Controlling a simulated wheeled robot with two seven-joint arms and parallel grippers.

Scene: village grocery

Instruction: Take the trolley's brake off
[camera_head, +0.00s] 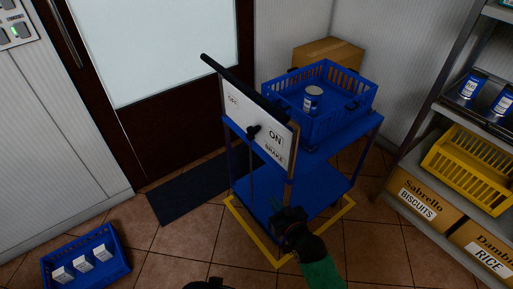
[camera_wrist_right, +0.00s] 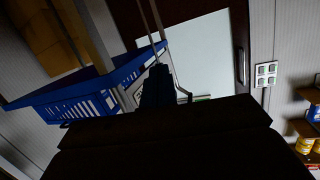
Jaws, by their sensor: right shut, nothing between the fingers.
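The trolley (camera_head: 318,188) is blue and stands inside a yellow floor outline. Its white brake panel (camera_head: 234,104) reads OFF at the left and ON, BRAKE at the right. A dark knob (camera_head: 253,131) sits on the panel between the two words, nearer ON; a thin rod shows below it. A black handle bar (camera_head: 243,87) runs along the panel's top. My right gripper (camera_head: 276,207) is shut and empty, below the panel in front of the trolley's lower shelf. Whether it touches the trolley I cannot tell.
A blue crate (camera_head: 347,111) holding a can stands on the trolley's top. A cardboard box (camera_head: 328,50) is behind. Stocked shelving (camera_head: 430,140) stands at the right. Another blue crate (camera_head: 112,239) with white boxes lies on the floor, lower left.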

